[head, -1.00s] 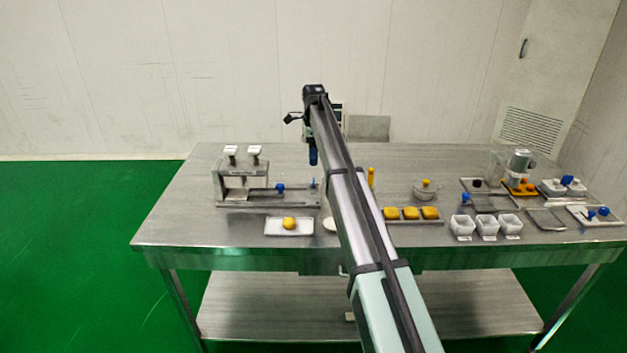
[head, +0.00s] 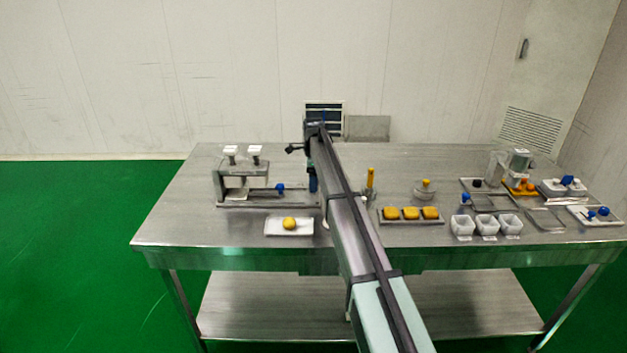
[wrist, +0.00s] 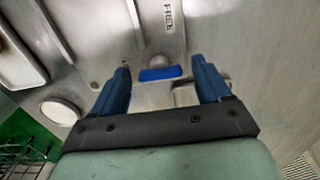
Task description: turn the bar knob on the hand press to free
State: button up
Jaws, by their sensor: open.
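The hand press (head: 228,183) stands at the left of the table, a grey metal frame with two white-topped posts and a long base plate. In the wrist view its bar knob (wrist: 160,73) is a short blue bar lying crosswise in the picture, beside the printed label FREE (wrist: 168,15), which is partly cut off. My gripper (wrist: 161,65) is open, with one blue finger on each side of the knob and gaps between. I cannot tell how far above it the fingertips are. In the head view my gripper (head: 313,185) is over the right end of the base and hides this knob.
Another blue knob (head: 280,188) sits on the press base. A white tray with a yellow ball (head: 289,223) lies in front. A yellow-handled tool (head: 371,180) and a tray of yellow pieces (head: 410,221) stand right of my arm. White cups and trays fill the right side.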

jog(key=shift+c, duration=0.2)
jog(key=c, duration=1)
jog(key=shift+n, duration=0.4)
jog(key=n, duration=0.3)
jog(key=shift+n, duration=0.4)
jog(key=n, duration=1.3)
jog(key=shift+n, duration=0.3)
